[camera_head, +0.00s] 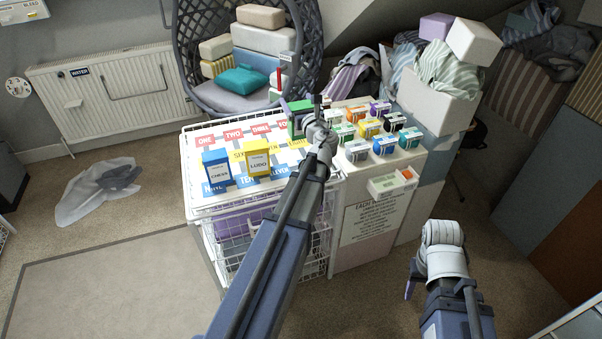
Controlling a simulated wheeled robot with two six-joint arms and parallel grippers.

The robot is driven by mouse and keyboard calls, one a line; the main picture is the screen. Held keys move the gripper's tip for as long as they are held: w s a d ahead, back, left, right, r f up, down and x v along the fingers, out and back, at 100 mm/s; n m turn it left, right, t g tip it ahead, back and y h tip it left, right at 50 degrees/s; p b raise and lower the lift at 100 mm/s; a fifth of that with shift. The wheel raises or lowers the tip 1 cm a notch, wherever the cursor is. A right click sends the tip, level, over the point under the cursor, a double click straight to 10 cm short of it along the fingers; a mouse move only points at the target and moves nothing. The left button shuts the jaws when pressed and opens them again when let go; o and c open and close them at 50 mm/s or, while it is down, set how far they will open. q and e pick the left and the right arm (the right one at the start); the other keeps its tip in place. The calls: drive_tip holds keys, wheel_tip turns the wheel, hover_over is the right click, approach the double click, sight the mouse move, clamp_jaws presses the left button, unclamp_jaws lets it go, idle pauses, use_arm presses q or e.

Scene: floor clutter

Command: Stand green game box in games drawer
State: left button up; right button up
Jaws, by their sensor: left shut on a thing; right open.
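The green game box (297,125) is upright over the back right of the white board top with printed number words (205,205). My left gripper (318,122) is shut on it from its right side and hides part of it. I cannot tell whether the box touches the surface below. A white wire basket unit (318,240) stands under the board; I cannot tell which part is the games drawer. My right gripper (412,284) is open and empty, low at the right, in front of the cabinet.
A blue box marked chess (216,172) and a yellow box marked ludo (258,160) stand on the board. Several small coloured boxes (385,146) stand on the cabinet at right. A hanging chair (190,60) is behind. A plastic bag (98,190) lies on the floor left.

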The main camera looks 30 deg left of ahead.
use_arm(q)
drive_tip(key=shift+f, duration=0.45)
use_arm(e)
drive_tip(key=shift+f, duration=0.4)
use_arm(q)
wheel_tip(320, 180, down, 10)
drive_tip(key=b, duration=0.9)
drive_tip(key=shift+r+b, duration=0.25)
drive_tip(key=shift+b, duration=0.05)
use_arm(e)
wheel_tip(320, 180, down, 10)
drive_tip(key=shift+r, duration=0.2)
use_arm(q)
drive_tip(key=shift+f, duration=0.2)
drive_tip(key=o, duration=0.9)
drive_tip(key=shift+o, duration=0.6)
use_arm(e)
drive_tip(key=shift+f, duration=0.15)
